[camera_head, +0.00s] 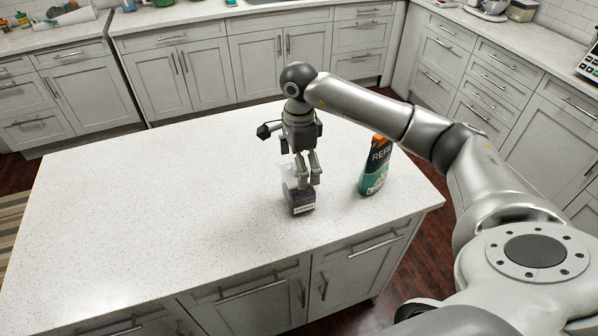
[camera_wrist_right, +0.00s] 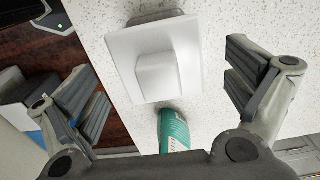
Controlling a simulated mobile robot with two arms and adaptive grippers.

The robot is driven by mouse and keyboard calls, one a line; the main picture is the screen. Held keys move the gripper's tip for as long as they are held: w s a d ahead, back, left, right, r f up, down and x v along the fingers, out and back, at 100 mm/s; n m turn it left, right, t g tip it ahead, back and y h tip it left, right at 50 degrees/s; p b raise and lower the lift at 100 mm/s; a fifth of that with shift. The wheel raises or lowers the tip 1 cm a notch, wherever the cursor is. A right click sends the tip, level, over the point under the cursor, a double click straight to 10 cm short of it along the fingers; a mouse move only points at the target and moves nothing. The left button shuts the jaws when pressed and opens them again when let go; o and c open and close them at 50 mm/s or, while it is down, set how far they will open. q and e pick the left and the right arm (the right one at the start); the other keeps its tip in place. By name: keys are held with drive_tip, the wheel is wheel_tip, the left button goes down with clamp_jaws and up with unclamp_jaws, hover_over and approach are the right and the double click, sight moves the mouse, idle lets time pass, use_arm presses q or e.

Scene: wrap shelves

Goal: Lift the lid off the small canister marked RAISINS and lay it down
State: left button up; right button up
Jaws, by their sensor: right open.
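The small canister (camera_head: 302,203) stands upright on the island counter, dark-sided with a pale label too small to read. Its white square lid (camera_wrist_right: 191,42) with a raised block knob (camera_wrist_right: 157,76) is seen from above in the right wrist view. The lid appears seated on the canister. My right gripper (camera_head: 308,181) is directly over the canister, pointing down. In the wrist view its open fingers (camera_wrist_right: 168,85) are on either side of the lid, with nothing between them gripped. The fingers partly hide the canister top in the head view. My left gripper is out of view.
A teal bottle with an orange cap (camera_head: 376,168) stands just right of the canister; it also shows in the wrist view (camera_wrist_right: 173,130). The white speckled counter (camera_head: 150,215) is clear to the left. Its front edge lies close below the canister.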

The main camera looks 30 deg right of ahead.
drive_tip(key=c, duration=0.9)
drive_tip(key=shift+s, duration=0.2)
drive_tip(key=c, duration=0.7)
drive_tip(key=shift+f, duration=0.1)
drive_tip(key=c, duration=0.5)
drive_tip(key=shift+o, duration=0.2)
drive_tip(key=shift+a, duration=0.1)
drive_tip(key=shift+f, duration=0.1)
